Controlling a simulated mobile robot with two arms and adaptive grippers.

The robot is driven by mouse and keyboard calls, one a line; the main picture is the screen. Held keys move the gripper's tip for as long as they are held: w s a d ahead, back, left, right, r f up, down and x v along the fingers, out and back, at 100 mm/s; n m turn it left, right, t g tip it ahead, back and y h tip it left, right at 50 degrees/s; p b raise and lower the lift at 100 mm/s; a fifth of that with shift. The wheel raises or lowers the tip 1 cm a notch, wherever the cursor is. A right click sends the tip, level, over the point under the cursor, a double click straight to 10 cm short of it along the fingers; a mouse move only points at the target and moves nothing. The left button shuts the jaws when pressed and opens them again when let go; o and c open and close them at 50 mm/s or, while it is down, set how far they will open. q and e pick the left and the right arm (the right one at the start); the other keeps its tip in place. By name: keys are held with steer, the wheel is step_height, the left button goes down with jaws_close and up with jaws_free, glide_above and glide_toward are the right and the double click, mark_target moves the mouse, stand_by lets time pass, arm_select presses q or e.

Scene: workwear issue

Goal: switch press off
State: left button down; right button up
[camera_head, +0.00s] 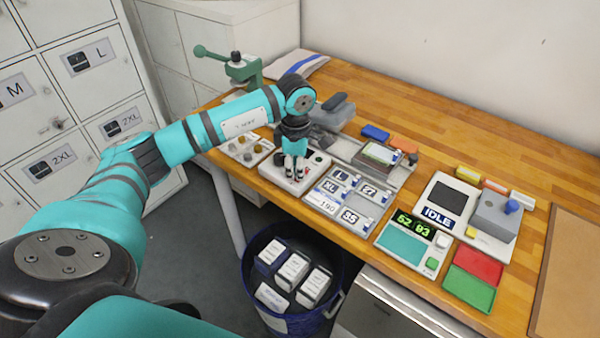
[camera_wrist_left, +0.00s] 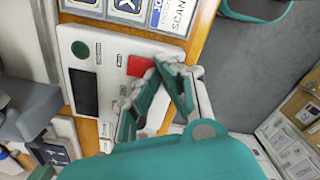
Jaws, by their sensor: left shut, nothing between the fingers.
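A white control box (camera_head: 276,172) sits at the front left of the wooden workbench. In the left wrist view the white box (camera_wrist_left: 117,47) carries a round green button (camera_wrist_left: 80,50), a dark screen (camera_wrist_left: 84,91) and a square red button (camera_wrist_left: 138,66). My left gripper (camera_head: 294,177) points down over this box, shut and empty. In the left wrist view its fingertips (camera_wrist_left: 165,66) are right beside the red button and overlap its edge. I cannot tell whether they touch it. My right gripper is not in view.
A grey tray of labelled tiles (camera_head: 335,212) stands just right of the box, a tray of round pieces (camera_head: 232,142) left. A device reading IDLE (camera_head: 437,217) stands farther right. A dark blue bin (camera_head: 250,285) is below the bench edge.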

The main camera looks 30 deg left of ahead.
arm_select(q)
steer(key=shift+r+p, duration=2.05)
steer(key=shift+r, duration=1.45)
